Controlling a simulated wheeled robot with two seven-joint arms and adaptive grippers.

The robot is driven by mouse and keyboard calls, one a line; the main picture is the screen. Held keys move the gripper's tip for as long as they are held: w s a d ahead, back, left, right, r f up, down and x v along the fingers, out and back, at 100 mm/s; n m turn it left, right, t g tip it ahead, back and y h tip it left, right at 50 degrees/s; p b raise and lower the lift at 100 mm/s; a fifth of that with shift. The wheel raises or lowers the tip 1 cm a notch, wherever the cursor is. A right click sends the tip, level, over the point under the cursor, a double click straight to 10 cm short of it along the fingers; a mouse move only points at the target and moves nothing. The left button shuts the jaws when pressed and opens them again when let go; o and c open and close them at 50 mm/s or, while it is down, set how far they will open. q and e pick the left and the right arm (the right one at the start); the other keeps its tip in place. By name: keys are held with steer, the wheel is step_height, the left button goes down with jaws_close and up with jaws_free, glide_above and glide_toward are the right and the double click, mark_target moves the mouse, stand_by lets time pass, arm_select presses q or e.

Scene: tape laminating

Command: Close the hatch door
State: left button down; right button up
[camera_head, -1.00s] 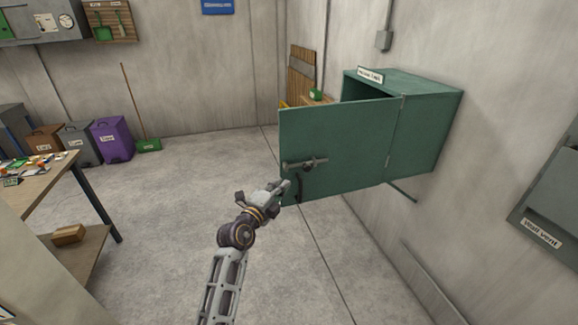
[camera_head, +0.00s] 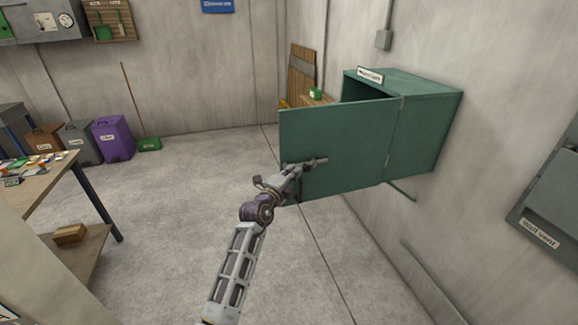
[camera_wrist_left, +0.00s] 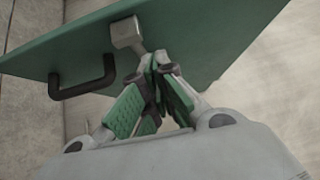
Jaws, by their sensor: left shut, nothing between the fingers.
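The green hatch door (camera_head: 345,145) stands wide open, swung out from the green wall cabinet (camera_head: 425,125), hinged at its right side. A grey latch bar (camera_head: 312,162) sits on its outer face. In the left wrist view, the door (camera_wrist_left: 200,35) fills the top, with a black handle (camera_wrist_left: 84,82) and a grey latch end (camera_wrist_left: 127,34). My left gripper (camera_head: 298,172) is at the door's outer face near the latch, over the handle area. It is shut and empty; its fingertips (camera_wrist_left: 157,62) are close to the door, and contact cannot be told. My right gripper is not in view.
A table (camera_head: 45,180) with small items stands at left. Bins, including a purple one (camera_head: 111,138), line the back wall. A grey wall box (camera_head: 550,200) is at the right. The floor around the door is clear.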

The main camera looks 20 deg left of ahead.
mark_target(295, 159)
arm_select(q)
steer(key=shift+w+a, duration=0.6)
steer(key=shift+w, duration=0.25)
steer(key=shift+w+a, duration=0.55)
steer(key=shift+w, duration=0.25)
steer(key=shift+w, duration=0.1)
